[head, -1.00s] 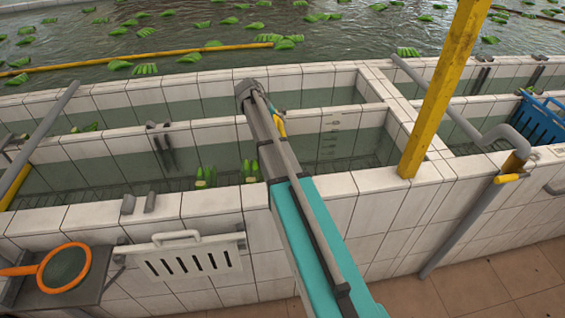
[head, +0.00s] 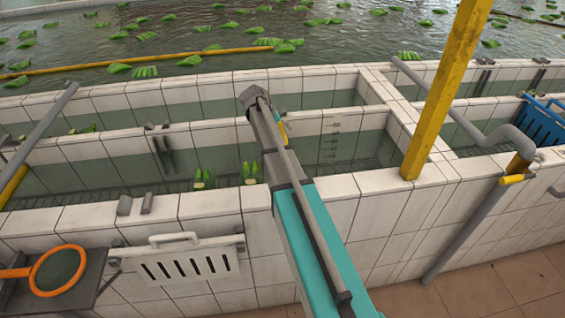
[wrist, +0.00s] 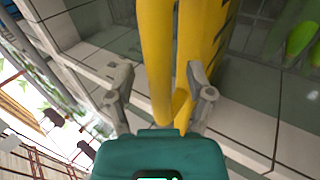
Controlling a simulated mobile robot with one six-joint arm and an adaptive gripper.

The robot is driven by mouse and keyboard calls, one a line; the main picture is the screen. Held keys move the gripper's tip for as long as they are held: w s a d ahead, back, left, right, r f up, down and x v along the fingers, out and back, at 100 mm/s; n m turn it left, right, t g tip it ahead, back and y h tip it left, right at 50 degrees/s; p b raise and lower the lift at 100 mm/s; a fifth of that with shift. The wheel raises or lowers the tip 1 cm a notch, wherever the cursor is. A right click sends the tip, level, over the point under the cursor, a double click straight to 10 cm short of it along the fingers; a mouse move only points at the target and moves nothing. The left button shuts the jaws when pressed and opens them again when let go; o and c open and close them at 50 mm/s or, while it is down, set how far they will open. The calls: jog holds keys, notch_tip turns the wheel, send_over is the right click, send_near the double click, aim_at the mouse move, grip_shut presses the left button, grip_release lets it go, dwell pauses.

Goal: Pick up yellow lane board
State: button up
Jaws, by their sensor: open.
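The yellow lane board (wrist: 202,40) shows in the wrist view at the top middle, with dark marks on its face and a rounded yellow bar, like a handle, beside it. My gripper (wrist: 160,78) is open. Its two grey fingers stand on either side of the yellow bar; I cannot tell whether either touches it. In the head view only a small yellow piece of the board (head: 283,131) shows beside the end of my arm. My arm hides the rest of it, and my fingers cannot be made out there.
White tiled tank walls (head: 195,205) surround the arm's end. A white slotted board (head: 190,267) hangs on the front wall. A yellow post (head: 445,90) stands to the right, with a blue slotted board (head: 541,122) beyond. An orange-rimmed net (head: 58,271) lies at lower left.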

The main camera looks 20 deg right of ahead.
grip_shut()
jog(key=shift+r, duration=0.2)
dwell(0.5)
notch_tip(320, 180, up, 28)
jog(key=p, duration=2.8)
jog(key=shift+f, duration=0.2)
jog(key=shift+s, duration=0.1)
